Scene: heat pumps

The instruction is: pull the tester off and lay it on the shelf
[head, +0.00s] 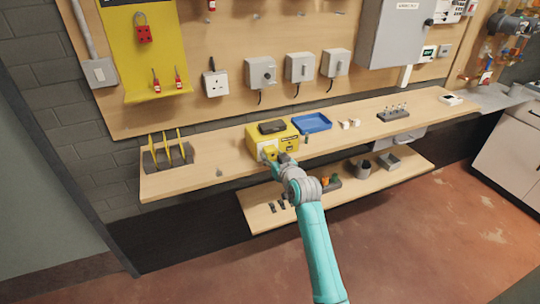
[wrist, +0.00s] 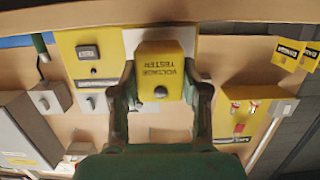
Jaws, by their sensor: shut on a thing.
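The voltage tester (wrist: 160,72), a small yellow block with dark lettering and a round dark button, is between the two fingers of my gripper (wrist: 160,92). My gripper is shut on its sides. In the head view, my gripper (head: 270,156) is at the front of a larger yellow box (head: 262,143) with a black handle on top. The tester is at the front of this box; I cannot tell whether they touch. The box stands on the wooden upper shelf (head: 212,163). The wrist view is upside down and shows the box (wrist: 85,70) behind the tester.
A blue tray (head: 313,123) lies right of the box, with small white items (head: 350,124) beyond it. A black rack (head: 168,155) stands at the shelf's left end. A lower shelf (head: 262,218) holds small items.

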